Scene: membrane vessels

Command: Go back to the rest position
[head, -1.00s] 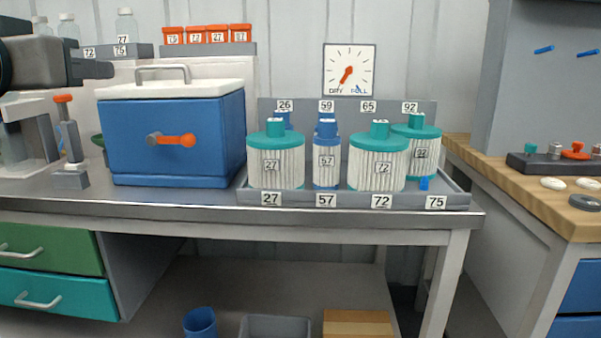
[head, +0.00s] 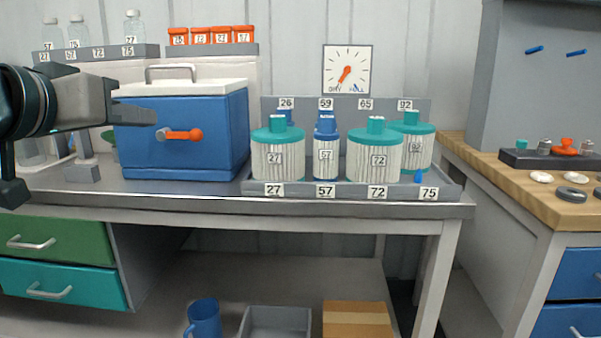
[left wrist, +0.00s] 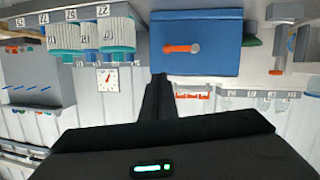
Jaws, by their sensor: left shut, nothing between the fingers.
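My left gripper (head: 148,115) comes in from the left in the head view, in front of the left part of the blue cooler box (head: 225,140). It is shut and empty, its fingertips pointing right. In the left wrist view the shut gripper (left wrist: 160,82) shows dark at the centre, with the blue box (left wrist: 197,45) beyond it and the picture upside down. My right gripper is in neither view. The gripper hides part of the box's left side and some of the bench behind it.
A grey tray (head: 300,190) on the bench holds several teal- and blue-capped vessels. A shelf (head: 85,54) at the back left carries bottles. A wooden-topped bench (head: 540,205) stands at the right. A blue mug (head: 204,320) and a grey bin (head: 275,322) are below.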

